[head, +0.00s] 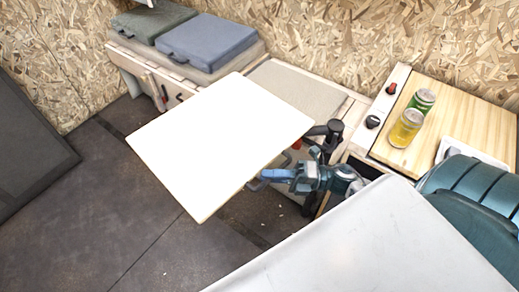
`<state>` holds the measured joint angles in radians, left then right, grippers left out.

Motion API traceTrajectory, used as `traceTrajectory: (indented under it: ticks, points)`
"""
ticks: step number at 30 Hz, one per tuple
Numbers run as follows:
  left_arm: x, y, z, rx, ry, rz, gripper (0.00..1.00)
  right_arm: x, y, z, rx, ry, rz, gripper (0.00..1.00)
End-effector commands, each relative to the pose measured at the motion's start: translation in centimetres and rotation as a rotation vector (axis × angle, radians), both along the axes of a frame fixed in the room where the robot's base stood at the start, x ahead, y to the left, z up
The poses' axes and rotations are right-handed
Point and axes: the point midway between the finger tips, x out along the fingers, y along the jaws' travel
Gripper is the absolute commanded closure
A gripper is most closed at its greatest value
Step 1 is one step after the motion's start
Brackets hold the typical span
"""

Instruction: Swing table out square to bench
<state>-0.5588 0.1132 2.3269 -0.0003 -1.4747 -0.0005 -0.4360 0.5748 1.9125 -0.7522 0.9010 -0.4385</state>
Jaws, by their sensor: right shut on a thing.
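The table (215,140) is a pale, flat rectangular top on a dark swivel post (333,132) at its right corner. It sits at an angle over the dark floor, its far edge close to the bench (296,90). My right gripper (262,180) is at the table's near right edge, its blue fingers shut on that edge. The exact contact is partly hidden under the tabletop. My left gripper does not show.
Grey and green cushions (207,43) lie on the far end of the bench. A white surface (375,250) fills the lower right. Dark floor (110,215) is clear at left.

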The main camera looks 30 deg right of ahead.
Motion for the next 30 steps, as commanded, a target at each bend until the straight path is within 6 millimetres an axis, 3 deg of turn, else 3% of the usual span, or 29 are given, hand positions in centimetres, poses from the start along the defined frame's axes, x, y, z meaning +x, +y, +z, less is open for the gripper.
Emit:
traceTrajectory:
  ticks: [9,25,26,27,29,30]
  points:
    - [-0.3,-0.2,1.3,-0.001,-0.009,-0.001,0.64,-3.3,-0.9,-0.2,-0.003,0.002,0.121,1.00]
    - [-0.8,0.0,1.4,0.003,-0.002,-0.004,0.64,-3.8,-1.1,-0.1,-0.002,0.000,0.143,1.00]
    - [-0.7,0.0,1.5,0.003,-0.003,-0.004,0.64,-3.8,-1.1,-0.1,-0.002,0.000,0.143,0.85]
    - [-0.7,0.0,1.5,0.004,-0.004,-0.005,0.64,-3.9,-1.1,-0.1,-0.002,0.000,0.143,0.78]
    - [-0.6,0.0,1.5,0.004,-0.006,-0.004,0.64,-3.8,-1.1,-0.1,-0.002,0.000,0.143,0.66]
    - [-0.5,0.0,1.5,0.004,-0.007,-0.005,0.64,-3.8,-1.1,0.0,-0.002,0.000,0.143,0.66]
